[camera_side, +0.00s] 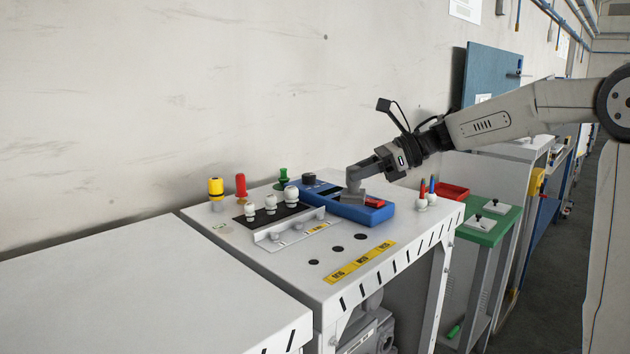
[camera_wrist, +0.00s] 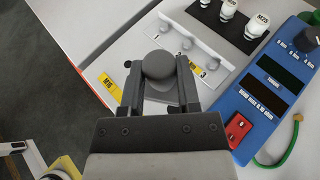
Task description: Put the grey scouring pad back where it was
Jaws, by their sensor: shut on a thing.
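My gripper (camera_side: 362,176) points down-left over the blue device on the white bench and is shut on a grey piece, which I take to be the grey scouring pad (camera_side: 350,197). It has a rounded grey top, and a flatter grey lower part shows below the jaws in the side view. From that view I cannot tell whether it touches the blue device (camera_side: 372,215) or hangs above it. In the wrist view the rounded grey top of the pad (camera_wrist: 158,65) sits between the two fingers, which hide most of what is beneath it.
Yellow (camera_side: 216,187), red (camera_side: 241,184) and green (camera_side: 283,178) pieces stand behind. The bench front has dark spots (camera_side: 337,249) and a yellow label strip (camera_side: 360,262).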

